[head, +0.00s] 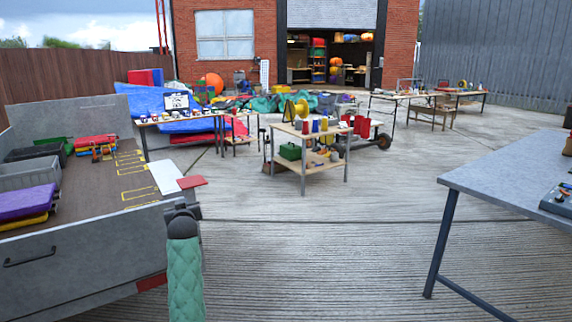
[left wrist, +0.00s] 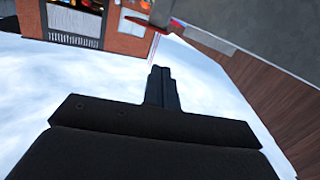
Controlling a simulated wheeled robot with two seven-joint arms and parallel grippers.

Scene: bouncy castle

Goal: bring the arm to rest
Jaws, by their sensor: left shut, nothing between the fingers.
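My left gripper (left wrist: 161,72) shows in the left wrist view, its two dark fingers together with nothing between them. It is in free air against the sky, apart from anything around it. The picture there is tipped over, with the brick building at the upper left. In the head view a green padded upright piece with a dark top stands at the lower left, beside the grey trailer bed (head: 80,256); I cannot make out gripper fingers on it. My right gripper is in neither view.
The trailer bed holds a purple case (head: 25,201) and grey crates. A grey table (head: 515,170) stands at the right. A small wooden bench (head: 313,180) with cups stands ahead. The paved ground between them is clear. A wooden fence (left wrist: 292,108) shows in the left wrist view.

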